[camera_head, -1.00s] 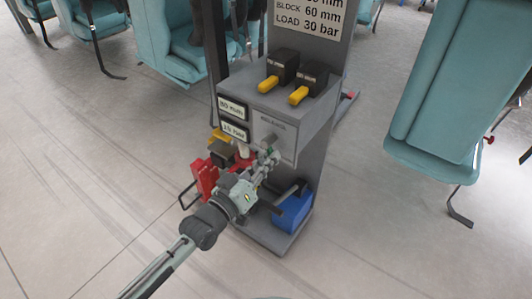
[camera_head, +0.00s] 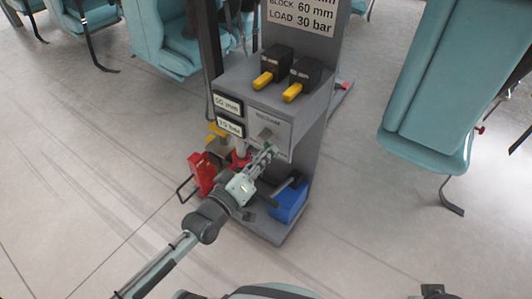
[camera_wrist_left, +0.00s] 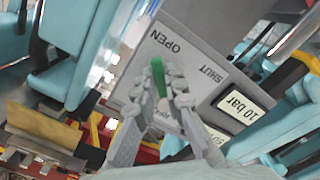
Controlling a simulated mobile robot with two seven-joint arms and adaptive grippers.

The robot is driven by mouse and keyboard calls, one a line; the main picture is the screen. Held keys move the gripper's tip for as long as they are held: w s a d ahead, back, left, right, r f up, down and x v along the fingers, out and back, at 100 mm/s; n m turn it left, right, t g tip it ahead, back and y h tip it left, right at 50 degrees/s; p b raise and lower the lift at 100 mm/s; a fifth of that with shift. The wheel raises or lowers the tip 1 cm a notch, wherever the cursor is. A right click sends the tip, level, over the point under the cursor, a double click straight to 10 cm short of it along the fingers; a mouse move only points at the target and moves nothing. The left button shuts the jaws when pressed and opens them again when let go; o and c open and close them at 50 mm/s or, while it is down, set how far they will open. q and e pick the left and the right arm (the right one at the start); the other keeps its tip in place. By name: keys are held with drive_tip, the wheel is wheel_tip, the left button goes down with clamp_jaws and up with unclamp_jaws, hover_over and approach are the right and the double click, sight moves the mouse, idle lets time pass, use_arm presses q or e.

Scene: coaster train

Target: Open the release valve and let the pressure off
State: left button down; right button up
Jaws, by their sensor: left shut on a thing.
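The release valve has a green lever (camera_wrist_left: 158,78) on a grey panel (camera_wrist_left: 135,75) marked OPEN and SHUT. My left gripper (camera_head: 268,152) reaches the front of the grey control box (camera_head: 287,128). In the left wrist view, my left gripper (camera_wrist_left: 165,80) is shut on the green lever, with a finger on each side. The lever's tip lies nearer the OPEN mark than the SHUT mark; its pivot is hidden by the fingers. A pressure readout (camera_wrist_left: 243,107) beside the panel reads 10 bar.
Two black switches with yellow levers (camera_head: 263,79) (camera_head: 293,92) sit on top of the box. A red jack part (camera_head: 201,174) and a blue box (camera_head: 290,203) stand below. Teal seats (camera_head: 430,90) stand at right and behind. The floor at left is clear.

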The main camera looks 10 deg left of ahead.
use_arm(q)
drive_tip(key=c, duration=1.6)
unclamp_jaws()
drive_tip(key=v, duration=1.2)
drive_tip(key=shift+r, duration=0.1)
